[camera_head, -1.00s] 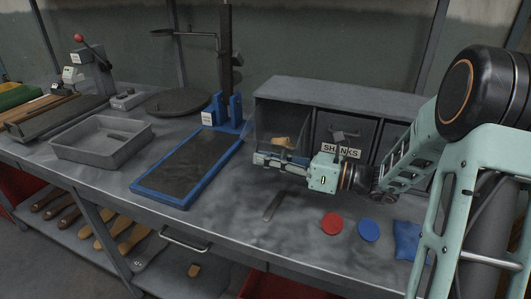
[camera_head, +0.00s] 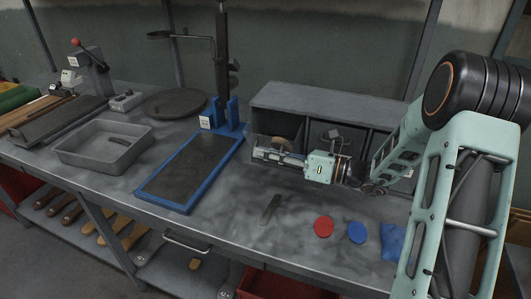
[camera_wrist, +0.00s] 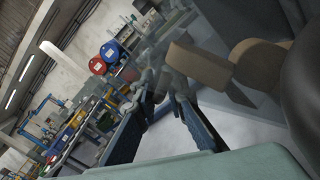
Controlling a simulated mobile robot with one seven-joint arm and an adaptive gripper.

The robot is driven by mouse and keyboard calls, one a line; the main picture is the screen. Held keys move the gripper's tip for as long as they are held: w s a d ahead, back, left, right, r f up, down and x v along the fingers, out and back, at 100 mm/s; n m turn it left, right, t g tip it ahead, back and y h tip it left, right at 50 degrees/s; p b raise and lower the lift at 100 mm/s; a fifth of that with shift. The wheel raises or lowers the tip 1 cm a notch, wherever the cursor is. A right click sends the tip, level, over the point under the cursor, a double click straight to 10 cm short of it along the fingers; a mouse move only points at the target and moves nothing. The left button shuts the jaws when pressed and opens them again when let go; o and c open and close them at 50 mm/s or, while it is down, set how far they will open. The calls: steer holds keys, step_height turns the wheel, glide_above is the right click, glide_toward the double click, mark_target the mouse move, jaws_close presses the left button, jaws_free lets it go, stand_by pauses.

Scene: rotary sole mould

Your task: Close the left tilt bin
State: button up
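The grey bin cabinet (camera_head: 330,98) stands at the back right of the bench. Its left tilt bin (camera_head: 259,142) has a see-through front that leans out from the cabinet, so it looks open. Brown pieces (camera_wrist: 205,64) show inside or behind it in the wrist view. My gripper (camera_head: 256,153) lies level in front of this bin, pointing left across its face. In the wrist view the two dark fingers (camera_wrist: 164,88) stand apart with nothing between them, so it is open. Whether a finger touches the bin, I cannot tell. My wrist hides the lower middle of the cabinet.
A metal strip (camera_head: 270,209), a red disc (camera_head: 323,227), a blue disc (camera_head: 357,232) and a blue bag (camera_head: 393,241) lie on the bench before the cabinet. A blue-framed plate (camera_head: 146,188) and a grey tray (camera_head: 66,150) are to the left.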

steer(key=o, duration=0.3)
steer(key=shift+s+r, duration=0.15)
steer(key=shift+r, duration=0.05)
steer(key=shift+o, duration=0.2)
steer(key=shift+a, duration=0.1)
steer(key=shift+f, duration=0.1)
steer(key=shift+d, duration=0.4)
steer(key=v, duration=1.1)
steer(key=shift+s+d, duration=0.1)
steer(key=shift+c, duration=0.4)
